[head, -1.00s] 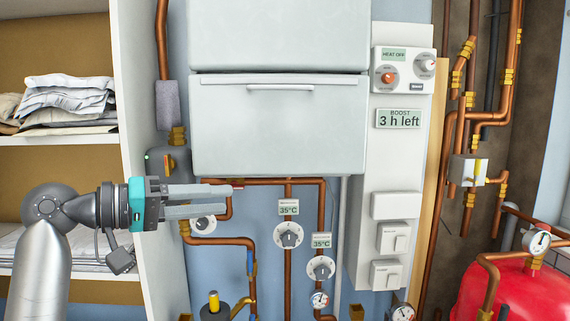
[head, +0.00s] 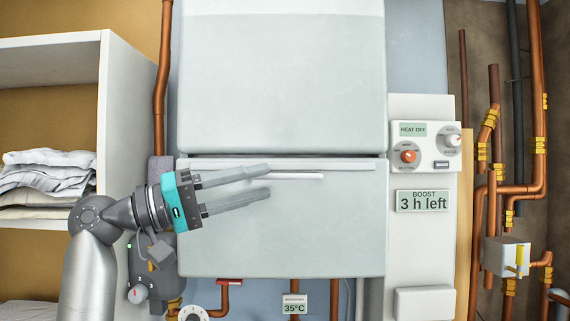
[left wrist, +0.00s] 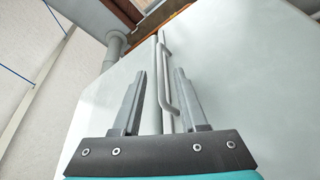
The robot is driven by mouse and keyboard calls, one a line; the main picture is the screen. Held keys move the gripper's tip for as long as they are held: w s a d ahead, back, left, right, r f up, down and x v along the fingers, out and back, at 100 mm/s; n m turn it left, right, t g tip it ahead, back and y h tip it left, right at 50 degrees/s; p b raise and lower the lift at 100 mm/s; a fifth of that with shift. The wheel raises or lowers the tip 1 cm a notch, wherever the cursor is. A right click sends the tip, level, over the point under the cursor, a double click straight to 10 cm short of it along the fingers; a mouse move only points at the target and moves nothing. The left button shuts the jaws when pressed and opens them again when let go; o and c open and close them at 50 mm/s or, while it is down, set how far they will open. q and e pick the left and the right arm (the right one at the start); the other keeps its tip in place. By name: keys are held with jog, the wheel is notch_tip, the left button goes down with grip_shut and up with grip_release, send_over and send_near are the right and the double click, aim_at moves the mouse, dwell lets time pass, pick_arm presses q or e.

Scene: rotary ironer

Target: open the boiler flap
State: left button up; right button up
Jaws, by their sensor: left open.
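The boiler flap (head: 320,235) is the pale grey lower panel of the boiler (head: 280,80). It looks shut, with a light strip along its top edge and a thin bar handle (head: 300,176) just below that. My left gripper (head: 270,181) is open and empty in front of the flap, its fingers pointing right and covering the left part of the handle in the head view. In the left wrist view the handle (left wrist: 164,85) shows between the two open fingers (left wrist: 158,78), running away from me. I cannot tell whether the fingers touch it. My right gripper is not in view.
A control panel (head: 425,147) with dials and a display reading "3 h left" (head: 422,201) stands right of the boiler. Copper pipes (head: 540,100) run at the far right. A shelf with folded cloths (head: 48,178) is at the left. Dials and pipes sit below the flap.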

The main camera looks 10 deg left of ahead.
aim_at(276, 177)
pick_arm(q)
jog(key=p+x, duration=0.1)
jog(key=x, duration=0.3)
jog(key=shift+w+d+r, duration=0.15)
jog(key=shift+d, duration=0.05)
jog(key=shift+w+d, duration=0.3)
jog(key=shift+d, duration=0.15)
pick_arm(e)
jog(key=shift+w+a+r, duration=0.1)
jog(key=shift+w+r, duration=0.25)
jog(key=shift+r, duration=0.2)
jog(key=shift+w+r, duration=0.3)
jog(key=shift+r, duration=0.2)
pick_arm(q)
jog(key=shift+c, duration=0.4)
grip_shut()
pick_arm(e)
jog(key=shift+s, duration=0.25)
